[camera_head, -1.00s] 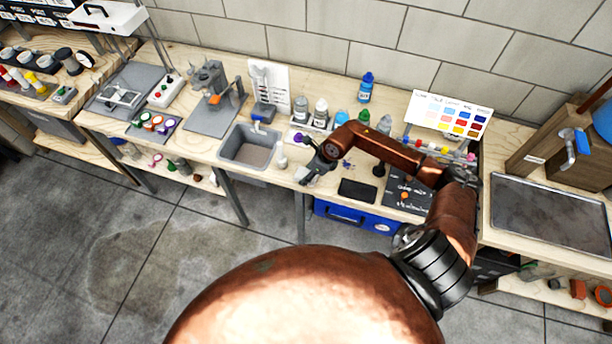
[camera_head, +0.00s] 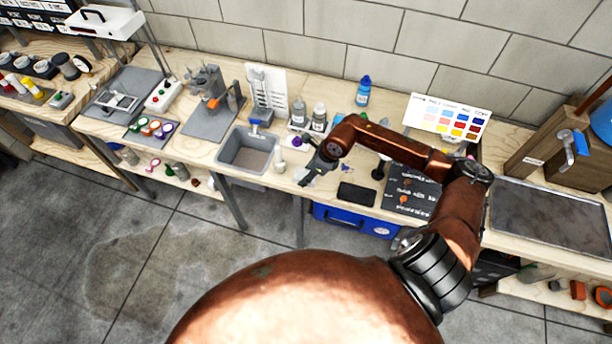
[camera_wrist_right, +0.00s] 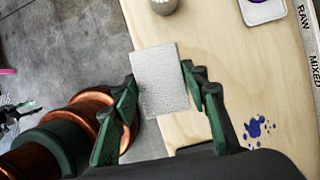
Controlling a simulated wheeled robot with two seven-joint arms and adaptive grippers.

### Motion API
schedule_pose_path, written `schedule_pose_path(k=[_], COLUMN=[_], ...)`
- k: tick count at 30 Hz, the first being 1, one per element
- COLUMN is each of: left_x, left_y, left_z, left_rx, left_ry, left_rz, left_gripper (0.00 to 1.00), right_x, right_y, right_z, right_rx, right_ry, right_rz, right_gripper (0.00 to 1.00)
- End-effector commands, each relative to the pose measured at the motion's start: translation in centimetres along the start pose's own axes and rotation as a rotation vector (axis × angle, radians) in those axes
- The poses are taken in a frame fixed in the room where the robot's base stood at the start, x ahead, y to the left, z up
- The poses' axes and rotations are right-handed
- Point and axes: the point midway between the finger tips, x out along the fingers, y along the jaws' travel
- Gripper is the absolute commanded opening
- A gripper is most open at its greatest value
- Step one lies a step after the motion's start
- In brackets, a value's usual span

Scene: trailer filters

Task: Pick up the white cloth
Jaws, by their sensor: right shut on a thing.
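The white cloth (camera_wrist_right: 160,80) shows in the right wrist view as a pale, textured, flat rectangle between the fingers of my right gripper (camera_wrist_right: 161,84). The fingers are shut on its two sides. It lies across the front edge of the wooden bench in the picture, and I cannot tell its height above the bench. In the head view my right gripper (camera_head: 312,172) is over the bench front, right of the sink, and the cloth is not clear there. What looks like my left gripper (camera_wrist_right: 16,113) shows at the left edge of the wrist view, too small to read.
The grey sink (camera_head: 248,150) is left of my right gripper. Bottles (camera_head: 319,117) stand behind it. A black pad (camera_head: 356,194) and a dark board (camera_head: 412,192) lie to its right. A blue box (camera_head: 355,219) is under the bench. Purple splashes (camera_wrist_right: 257,128) mark the bench top.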

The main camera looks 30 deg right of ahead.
Motion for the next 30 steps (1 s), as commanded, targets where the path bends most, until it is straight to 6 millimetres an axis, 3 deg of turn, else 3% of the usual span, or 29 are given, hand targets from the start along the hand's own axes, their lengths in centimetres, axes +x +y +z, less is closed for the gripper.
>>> schedule_pose_path(k=[5, 12, 20, 30], left_x=[0.0, 0.5, 0.6, 0.6], left_y=[0.0, 0.0, 0.0, 0.0], left_z=[0.0, 0.1, 0.1, 0.1], left_rx=[0.0, 0.0, 0.0, 0.0], left_ry=[0.0, -0.001, -0.002, -0.002], left_rz=[0.0, 0.0, 0.0, 0.0], left_gripper=[0.4, 0.4, 0.4, 0.4], right_x=[-4.8, -8.0, -9.7, -10.0], right_y=[3.0, 7.7, 10.1, 10.4], right_z=[-0.2, -2.2, -3.0, -3.1], right_rx=[-0.006, -0.004, -0.001, 0.0], right_ry=[0.001, 0.003, 0.001, 0.0], right_rz=[-0.004, -0.001, -0.001, -0.001], right_gripper=[0.21, 0.21, 0.21, 0.21])
